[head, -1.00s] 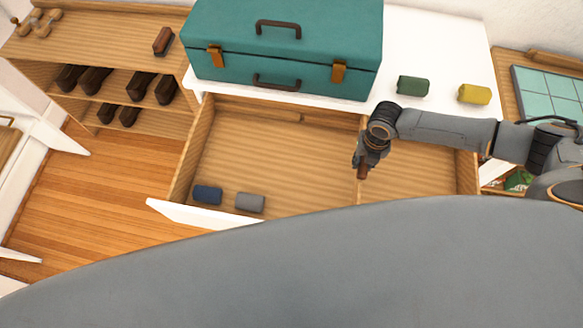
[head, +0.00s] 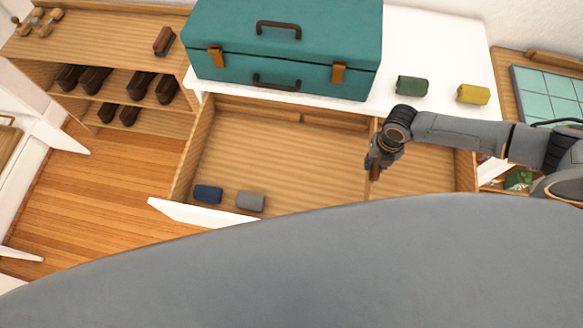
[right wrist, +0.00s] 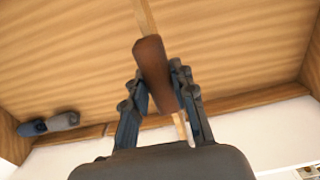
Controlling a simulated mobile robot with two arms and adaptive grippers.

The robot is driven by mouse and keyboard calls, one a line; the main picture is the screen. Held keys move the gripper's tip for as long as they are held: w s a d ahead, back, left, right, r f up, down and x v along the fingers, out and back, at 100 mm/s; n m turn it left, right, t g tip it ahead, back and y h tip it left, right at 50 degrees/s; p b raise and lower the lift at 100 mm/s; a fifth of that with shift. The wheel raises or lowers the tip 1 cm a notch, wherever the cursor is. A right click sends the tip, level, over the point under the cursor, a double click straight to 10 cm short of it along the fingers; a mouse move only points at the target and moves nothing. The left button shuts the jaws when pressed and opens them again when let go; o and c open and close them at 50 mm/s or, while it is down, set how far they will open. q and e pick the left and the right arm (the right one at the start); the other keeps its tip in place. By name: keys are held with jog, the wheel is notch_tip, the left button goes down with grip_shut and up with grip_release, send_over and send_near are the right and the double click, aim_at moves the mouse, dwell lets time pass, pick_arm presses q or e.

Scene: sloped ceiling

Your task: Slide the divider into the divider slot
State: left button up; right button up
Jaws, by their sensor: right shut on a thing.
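The divider (head: 371,190) is a thin pale wooden strip with a brown grip. It stands across the open drawer (head: 280,160), right of its middle. In the right wrist view the brown grip (right wrist: 152,65) lies between the fingers of my right gripper (right wrist: 162,98), with the pale strip running beyond both ends of it. My right gripper (head: 375,165) is shut on it, low over the drawer. The gripper and arm hide part of the divider. A small break shows in the drawer's back rail left of the divider; I cannot tell whether it is the slot. My left gripper is not in view.
A blue roll (head: 208,194) and a grey roll (head: 250,202) lie in the drawer's front left. A teal case (head: 290,50), a green roll (head: 412,86) and a yellow roll (head: 473,94) are on the white top. The drawer floor between is clear.

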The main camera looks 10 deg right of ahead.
jog(key=shift+p, duration=0.45)
dwell(0.8)
jog(key=shift+f, duration=0.4)
dwell(1.1)
jog(key=shift+f, duration=0.1)
dwell(0.3)
jog(key=shift+f+b, duration=1)
jog(key=shift+f, duration=0.15)
jog(key=shift+f, duration=0.2)
jog(key=shift+f+b, duration=1)
jog(key=shift+f, duration=0.1)
jog(key=o, duration=1)
jog(key=shift+o, duration=0.2)
